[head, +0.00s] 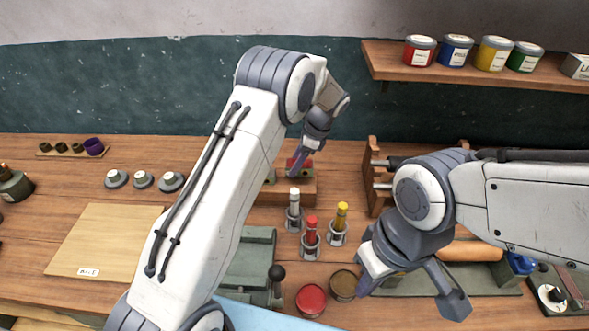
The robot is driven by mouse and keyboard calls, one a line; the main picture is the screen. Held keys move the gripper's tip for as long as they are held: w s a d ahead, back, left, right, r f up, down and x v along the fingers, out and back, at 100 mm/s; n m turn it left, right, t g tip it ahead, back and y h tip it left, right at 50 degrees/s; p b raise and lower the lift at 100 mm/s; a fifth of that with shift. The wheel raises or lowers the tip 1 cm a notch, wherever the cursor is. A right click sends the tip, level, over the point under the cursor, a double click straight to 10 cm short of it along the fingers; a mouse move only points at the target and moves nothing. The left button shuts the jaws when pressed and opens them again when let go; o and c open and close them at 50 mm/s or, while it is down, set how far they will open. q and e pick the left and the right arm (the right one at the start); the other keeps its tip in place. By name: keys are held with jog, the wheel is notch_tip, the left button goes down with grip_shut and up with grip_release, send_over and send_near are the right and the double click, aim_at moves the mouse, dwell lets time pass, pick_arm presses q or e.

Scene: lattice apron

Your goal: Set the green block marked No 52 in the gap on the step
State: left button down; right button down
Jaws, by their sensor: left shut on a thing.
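The wooden step (300,192) stands at the back middle of the bench, partly hidden behind my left arm. Red (292,163) shows on it beside my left gripper, and a small olive-green piece (270,177) shows at the arm's edge. My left gripper (298,170) points down at the step and is shut on a block, which its fingers mostly hide. I cannot read a No 52 mark, and the gap cannot be made out. My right gripper (412,284) is open and empty at the front right, away from the step.
Bottles with white (294,210), red (311,240) and yellow (341,225) tops stand in front of the step. Red (311,299) and brown (343,285) pots are nearer. A wooden rack (374,180) stands right; a pale board (100,240) lies left.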

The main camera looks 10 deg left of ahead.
aim_at(295, 182)
pick_arm(q)
notch_tip(295, 182, down, 3)
jog(key=shift+f+p, duration=0.15)
jog(key=shift+p, duration=0.75)
jog(key=shift+f, duration=0.3)
jog(key=shift+w+f, duration=0.1)
jog(key=shift+f, duration=0.1)
jog(key=shift+c, duration=1.2)
grip_release()
jog(key=shift+f, duration=0.1)
